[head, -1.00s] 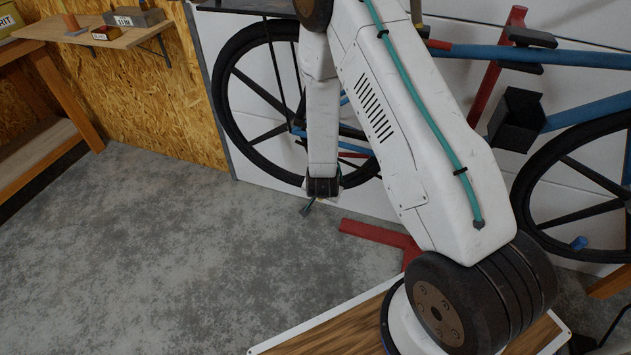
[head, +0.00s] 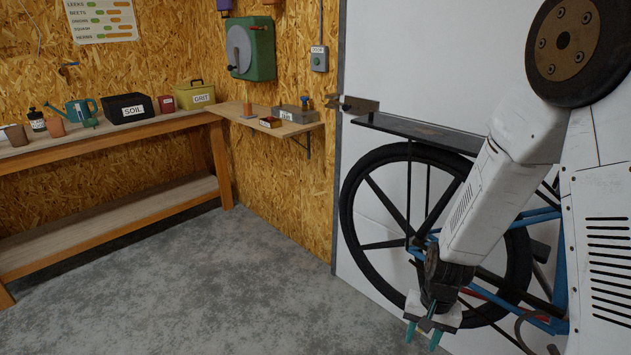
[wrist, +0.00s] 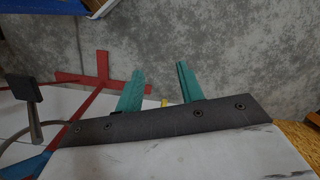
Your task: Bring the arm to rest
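My gripper (head: 424,334) hangs at the end of my white arm at the right of the head view, pointing down in front of the bicycle wheel. Its two teal fingers stand apart with nothing between them. In the wrist view the gripper (wrist: 160,85) shows the same gap, with bare grey floor behind it. The arm is bent, with its forearm slanting down and to the left.
A bicycle (head: 345,215) stands against the white door (head: 400,60). A plank bench (head: 110,132) at the left carries a watering can (head: 80,110), a SOIL box (head: 127,108) and a GRIT box (head: 195,96). A small shelf (head: 262,124) adjoins it. The grey floor (head: 200,280) is clear.

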